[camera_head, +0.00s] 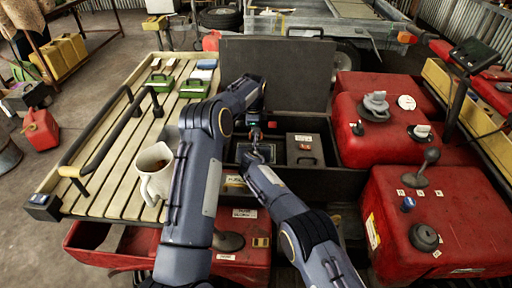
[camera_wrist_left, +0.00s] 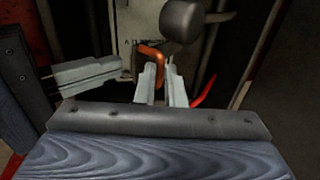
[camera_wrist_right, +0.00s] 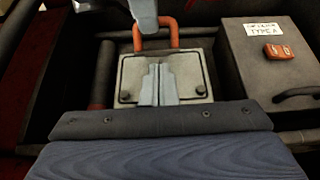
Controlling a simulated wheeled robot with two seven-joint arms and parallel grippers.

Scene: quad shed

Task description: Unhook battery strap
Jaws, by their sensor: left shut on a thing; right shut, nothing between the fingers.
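An orange bent loop (camera_wrist_right: 174,34), apparently on the battery strap, stands at the back edge of a grey plate (camera_wrist_right: 190,75) in the right wrist view. The loop also shows in the left wrist view (camera_wrist_left: 150,52). My left gripper (camera_wrist_left: 165,80) is shut on the loop. One of its fingers crosses the loop at the top of the right wrist view. My right gripper (camera_wrist_right: 158,82) is shut and empty over the middle of the plate, in front of the loop. In the head view, my left gripper (camera_head: 254,128) and right gripper (camera_head: 252,152) are close together above the open dark box; the strap is mostly hidden.
The open box's raised lid (camera_head: 290,70) stands behind the grippers. A grey case (camera_head: 305,150) labelled TYPE A, with an orange latch (camera_wrist_right: 279,51), sits to the right. Red bodywork (camera_head: 430,215) flanks the box on the right. A slatted rack with a white jug (camera_head: 158,180) lies left.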

